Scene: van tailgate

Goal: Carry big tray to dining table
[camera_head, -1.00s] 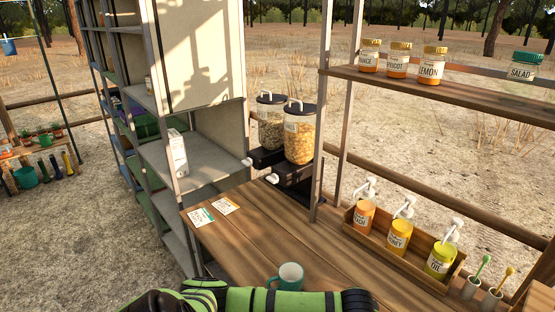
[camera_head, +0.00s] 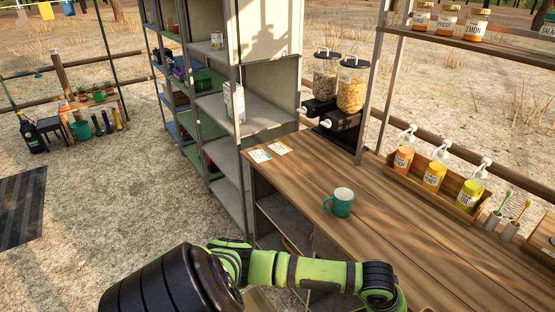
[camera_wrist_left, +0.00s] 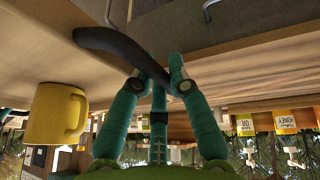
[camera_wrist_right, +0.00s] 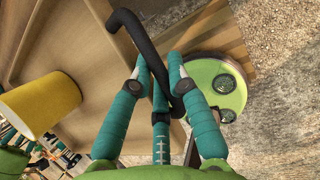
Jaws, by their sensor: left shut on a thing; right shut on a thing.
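The big tray is wooden with black bar handles; the left wrist view shows its pale wood (camera_wrist_left: 30,45) and the right wrist view shows a corner (camera_wrist_right: 75,50). My left gripper (camera_wrist_left: 158,72) is shut on one black handle (camera_wrist_left: 105,40). My right gripper (camera_wrist_right: 162,75) is shut on another black handle (camera_wrist_right: 130,25). A yellow mug (camera_wrist_left: 55,115) shows beside the tray wood in the left wrist view. A yellow vessel (camera_wrist_right: 40,105) shows in the right wrist view. In the head view the tray and both grippers are out of sight. No dining table can be made out.
A wooden counter (camera_head: 395,240) runs along the right, with a teal mug (camera_head: 340,202), two cards, dispensers (camera_head: 350,88) and pump bottles (camera_head: 435,175). A metal shelf (camera_head: 225,150) stands behind it. Open gravel (camera_head: 95,190) lies at left, with a dark mat (camera_head: 22,205) and a plant bench.

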